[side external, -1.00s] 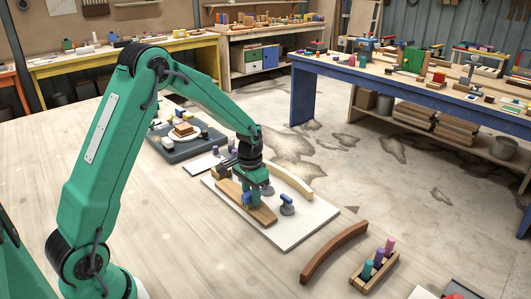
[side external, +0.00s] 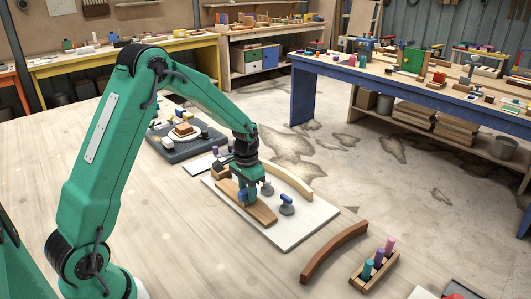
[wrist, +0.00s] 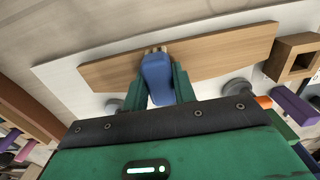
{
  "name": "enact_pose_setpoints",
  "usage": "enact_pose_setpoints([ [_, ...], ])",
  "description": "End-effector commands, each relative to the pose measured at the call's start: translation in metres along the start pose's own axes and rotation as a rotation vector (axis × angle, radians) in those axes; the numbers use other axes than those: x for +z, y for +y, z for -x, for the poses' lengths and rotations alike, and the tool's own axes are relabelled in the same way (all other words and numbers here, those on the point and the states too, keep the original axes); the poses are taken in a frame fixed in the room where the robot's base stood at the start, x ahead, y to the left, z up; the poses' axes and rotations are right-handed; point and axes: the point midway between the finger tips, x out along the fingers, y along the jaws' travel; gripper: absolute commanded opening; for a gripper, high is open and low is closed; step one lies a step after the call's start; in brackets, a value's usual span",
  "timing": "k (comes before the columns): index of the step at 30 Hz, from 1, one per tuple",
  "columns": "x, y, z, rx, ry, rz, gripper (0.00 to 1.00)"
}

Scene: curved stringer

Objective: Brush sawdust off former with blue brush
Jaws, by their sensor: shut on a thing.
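My gripper (side external: 243,194) is shut on the blue brush (wrist: 157,80), which is upright between the green fingers in the wrist view. The former (side external: 263,214) is a long tan wooden piece lying on a white board (side external: 290,240). It also shows in the wrist view (wrist: 225,50). The brush's pale bristle end is at the former, left of its middle in the side view. I cannot tell whether the bristles touch it. No sawdust can be made out at this size.
A grey knob with a blue top (side external: 287,204) stands beside the former. A cream curved strip (side external: 290,181) lies along the board's far edge. A dark brown curved piece (side external: 335,252) and a wooden rack with coloured pegs (side external: 374,268) lie to the right. The bench's near left is clear.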

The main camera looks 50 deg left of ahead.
Motion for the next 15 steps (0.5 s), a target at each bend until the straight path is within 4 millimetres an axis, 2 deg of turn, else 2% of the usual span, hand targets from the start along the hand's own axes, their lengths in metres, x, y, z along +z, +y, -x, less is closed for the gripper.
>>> enact_pose_setpoints([
  [15, 0.001, -0.048, -0.001, 0.001, -0.002, 0.003, 0.06],
])
